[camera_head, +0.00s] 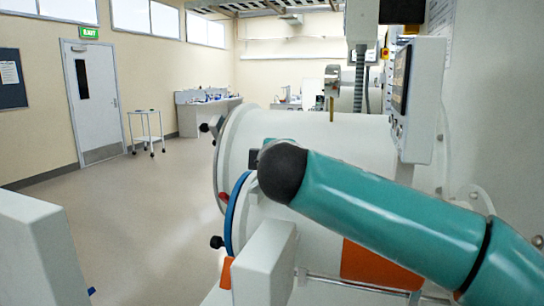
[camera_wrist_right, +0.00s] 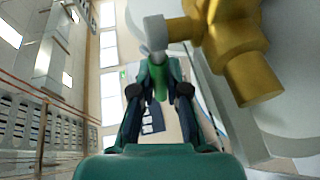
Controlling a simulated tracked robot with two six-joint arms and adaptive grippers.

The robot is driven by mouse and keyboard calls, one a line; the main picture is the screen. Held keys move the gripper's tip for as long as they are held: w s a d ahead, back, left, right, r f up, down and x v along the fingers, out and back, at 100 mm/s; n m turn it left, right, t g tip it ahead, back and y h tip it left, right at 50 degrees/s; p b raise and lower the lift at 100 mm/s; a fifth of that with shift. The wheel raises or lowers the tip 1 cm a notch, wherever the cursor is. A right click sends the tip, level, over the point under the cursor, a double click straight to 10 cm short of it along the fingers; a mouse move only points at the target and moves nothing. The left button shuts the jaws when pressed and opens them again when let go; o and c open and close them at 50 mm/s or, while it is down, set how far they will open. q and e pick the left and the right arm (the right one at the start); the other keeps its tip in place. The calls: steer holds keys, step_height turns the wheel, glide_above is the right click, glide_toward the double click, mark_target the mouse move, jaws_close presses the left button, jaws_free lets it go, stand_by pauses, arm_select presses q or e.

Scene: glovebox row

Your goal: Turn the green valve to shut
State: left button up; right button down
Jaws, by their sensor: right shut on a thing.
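The green valve handle (camera_wrist_right: 160,88) shows in the right wrist view, joined through a pale grey hub (camera_wrist_right: 156,33) to a brass valve body (camera_wrist_right: 228,45). My right gripper (camera_wrist_right: 158,72) is shut on the green handle, with one dark finger on each side of it. The handle points down in that picture, away from the hub. In the head view my right arm comes in from the right across the white cylinder, and I cannot make out its gripper or the green handle there. My left gripper is in neither view.
A large white cylindrical chamber (camera_head: 310,135) with a blue-rimmed round port (camera_head: 234,215) fills the middle of the head view. A control panel (camera_head: 415,95) stands at its right. Open floor (camera_head: 120,215) lies to the left, with a small trolley (camera_head: 147,138) near the door.

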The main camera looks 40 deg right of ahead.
steer(key=shift+f, duration=0.2)
steer(key=c, duration=1.2)
jaws_free()
steer(key=shift+w, duration=0.25)
steer(key=shift+o, duration=0.2)
steer(key=shift+s+r, duration=0.1)
steer(key=v, duration=1.2)
